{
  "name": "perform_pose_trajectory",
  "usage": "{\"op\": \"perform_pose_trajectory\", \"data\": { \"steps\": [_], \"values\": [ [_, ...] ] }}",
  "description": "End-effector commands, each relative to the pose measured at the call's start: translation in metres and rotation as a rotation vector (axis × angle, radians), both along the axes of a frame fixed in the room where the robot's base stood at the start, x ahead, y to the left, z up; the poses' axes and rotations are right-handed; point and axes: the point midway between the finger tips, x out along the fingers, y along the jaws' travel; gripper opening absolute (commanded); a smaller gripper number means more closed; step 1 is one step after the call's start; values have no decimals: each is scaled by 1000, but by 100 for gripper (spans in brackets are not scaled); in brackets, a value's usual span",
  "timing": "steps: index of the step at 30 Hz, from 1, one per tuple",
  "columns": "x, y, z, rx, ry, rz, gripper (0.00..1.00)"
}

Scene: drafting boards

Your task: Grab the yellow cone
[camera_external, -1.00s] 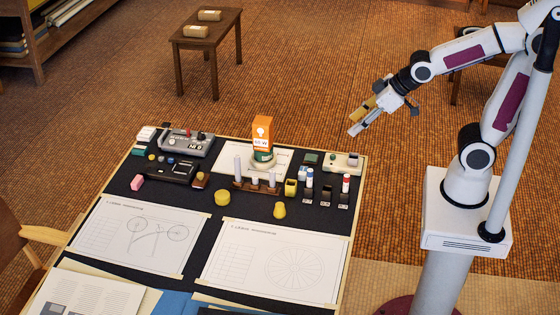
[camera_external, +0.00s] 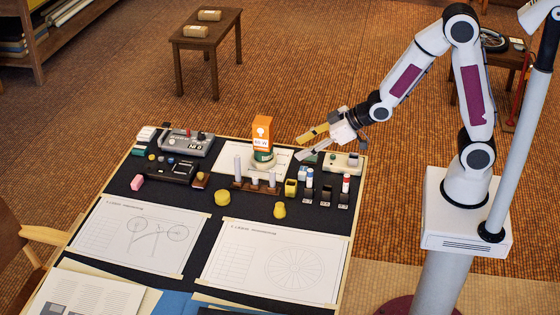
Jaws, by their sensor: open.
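A small yellow cone-like piece (camera_external: 280,210) with a rounded top stands upright on the dark mat (camera_external: 205,218), at the upper edge of the right-hand drawing sheet. My gripper (camera_external: 304,147) is open and empty. It appears in the air near the back right part of the board, above and to the right of the cone in the picture, and is apart from it. Its two fingers point left. A low round yellow piece (camera_external: 222,198) lies to the left of the cone.
A wooden rack (camera_external: 257,186) with white cylinders, a yellow block (camera_external: 291,188) and small bottles (camera_external: 309,180) crowd the cone's back side. Flat drawing sheets (camera_external: 272,262) lie in front.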

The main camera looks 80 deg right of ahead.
Motion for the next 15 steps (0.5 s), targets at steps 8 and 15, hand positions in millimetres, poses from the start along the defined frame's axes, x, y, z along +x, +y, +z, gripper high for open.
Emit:
{"op": "perform_pose_trajectory", "data": {
  "steps": [8,15],
  "values": [
    [22,13,-37,21,-60,39,43],
    [34,24,-66,47,-117,71,43]
  ]
}}
